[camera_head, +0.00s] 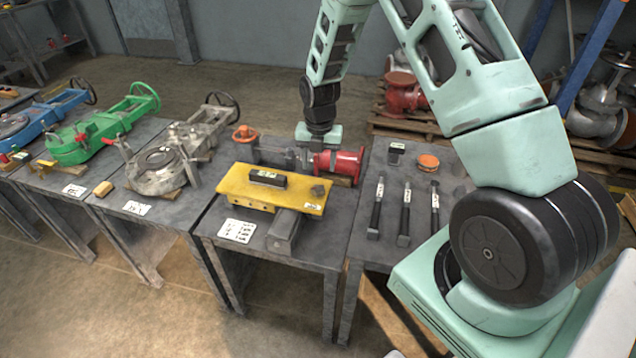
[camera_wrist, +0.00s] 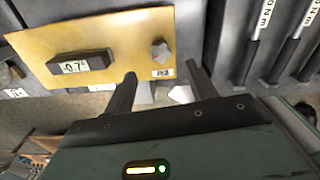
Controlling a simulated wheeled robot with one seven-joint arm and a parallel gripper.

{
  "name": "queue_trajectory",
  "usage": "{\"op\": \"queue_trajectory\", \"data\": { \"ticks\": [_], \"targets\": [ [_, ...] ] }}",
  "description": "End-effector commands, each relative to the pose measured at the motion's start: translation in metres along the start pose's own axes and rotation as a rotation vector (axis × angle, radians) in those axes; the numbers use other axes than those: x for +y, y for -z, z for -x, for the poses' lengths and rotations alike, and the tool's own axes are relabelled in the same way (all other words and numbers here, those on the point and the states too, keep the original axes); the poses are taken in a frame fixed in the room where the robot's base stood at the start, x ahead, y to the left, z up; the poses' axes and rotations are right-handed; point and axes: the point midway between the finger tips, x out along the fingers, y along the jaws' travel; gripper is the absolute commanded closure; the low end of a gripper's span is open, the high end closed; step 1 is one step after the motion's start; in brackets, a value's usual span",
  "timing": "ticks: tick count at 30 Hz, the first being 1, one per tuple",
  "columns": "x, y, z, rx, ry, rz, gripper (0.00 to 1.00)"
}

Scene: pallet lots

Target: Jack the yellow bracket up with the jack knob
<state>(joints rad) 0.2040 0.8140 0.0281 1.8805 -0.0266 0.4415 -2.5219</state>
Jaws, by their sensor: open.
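The yellow bracket (camera_head: 292,200) is a flat plate on the middle table. It fills the upper left of the wrist view (camera_wrist: 112,32). The jack knob (camera_head: 318,191) is a small dark lobed knob at the plate's right end. It looks grey in the wrist view (camera_wrist: 161,51), beside a small white label. A dark block (camera_head: 267,178) marked with a number lies on the plate. My gripper (camera_wrist: 161,72) is open and empty. Its fingertips lie either side of the knob in the picture, short of it; the height gap is unclear.
A red flanged valve (camera_head: 342,162) stands just behind the bracket. A grey bar (camera_head: 285,232) sticks out under its front. Several long-handled tools (camera_head: 405,212) lie on the right table. A white label sheet (camera_head: 237,230) lies left of the bar. Green and grey valves stand on tables to the left.

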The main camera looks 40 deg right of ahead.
Motion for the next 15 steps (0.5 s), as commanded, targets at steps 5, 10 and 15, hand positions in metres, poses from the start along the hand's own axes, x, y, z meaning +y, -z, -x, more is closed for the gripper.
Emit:
{"op": "queue_trajectory", "data": {
  "ticks": [5,10,15],
  "targets": [
    [0.0,0.001,-0.037,0.003,0.002,-0.001,0.44],
    [0.0,0.0,-0.065,0.002,0.001,-0.001,0.44],
    [0.0,0.0,-0.08,0.0,0.0,-0.001,0.44]
  ]
}}
